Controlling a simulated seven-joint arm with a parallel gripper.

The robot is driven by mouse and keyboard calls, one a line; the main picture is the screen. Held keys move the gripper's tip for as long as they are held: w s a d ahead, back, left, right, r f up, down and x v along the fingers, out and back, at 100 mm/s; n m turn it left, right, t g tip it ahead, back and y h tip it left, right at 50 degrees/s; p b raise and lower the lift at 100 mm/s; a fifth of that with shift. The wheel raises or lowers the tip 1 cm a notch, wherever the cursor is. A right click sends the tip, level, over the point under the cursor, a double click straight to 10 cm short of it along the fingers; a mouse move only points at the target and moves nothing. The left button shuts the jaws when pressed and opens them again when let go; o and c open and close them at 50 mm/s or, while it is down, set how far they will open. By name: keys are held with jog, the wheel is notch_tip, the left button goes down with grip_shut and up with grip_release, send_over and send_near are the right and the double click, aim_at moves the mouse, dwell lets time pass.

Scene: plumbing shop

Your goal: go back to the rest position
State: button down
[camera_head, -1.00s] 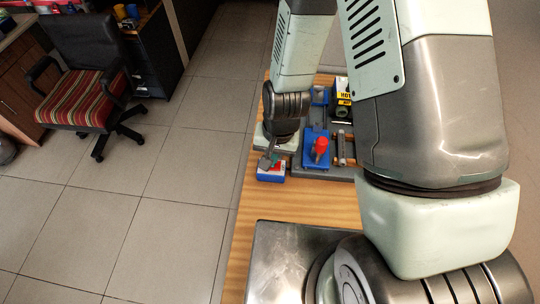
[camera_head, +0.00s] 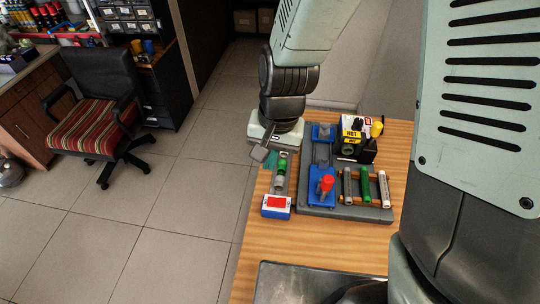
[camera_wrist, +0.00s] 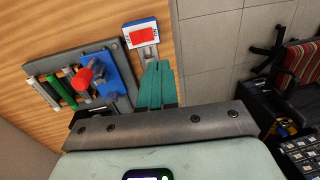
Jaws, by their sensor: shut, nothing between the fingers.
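My gripper (camera_head: 264,154) hangs over the left edge of the wooden bench (camera_head: 270,245), above and beyond a small blue and white box with a red top (camera_head: 276,206). In the wrist view its teal fingers (camera_wrist: 157,84) are closed against each other with nothing between them. They point toward the same box (camera_wrist: 141,37), apart from it as far as I can tell.
A grey fixture (camera_head: 345,210) carries a blue clamp with a red knob (camera_head: 326,183) and a rack of grey, green and white tubes (camera_head: 366,186). A black and yellow "HOT" unit (camera_head: 354,136) stands behind. A metal plate (camera_head: 300,285) lies in front. Floor at left is clear up to a chair (camera_head: 92,128).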

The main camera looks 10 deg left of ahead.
jog(key=shift+r, duration=0.1)
dwell(0.4)
jog(key=s+d+r+t, duration=0.2)
jog(key=d+r, duration=0.4)
jog(key=r, duration=0.4)
jog(key=s+d+r+t, duration=0.2)
jog(key=d+r, duration=0.5)
jog(key=r, duration=0.3)
jog(key=s+d+r+t+h, duration=0.1)
jog(key=s+d+r, duration=0.3)
jog(key=s, duration=0.2)
jog(key=shift+r+t, duration=0.3)
jog(key=shift+d, duration=0.1)
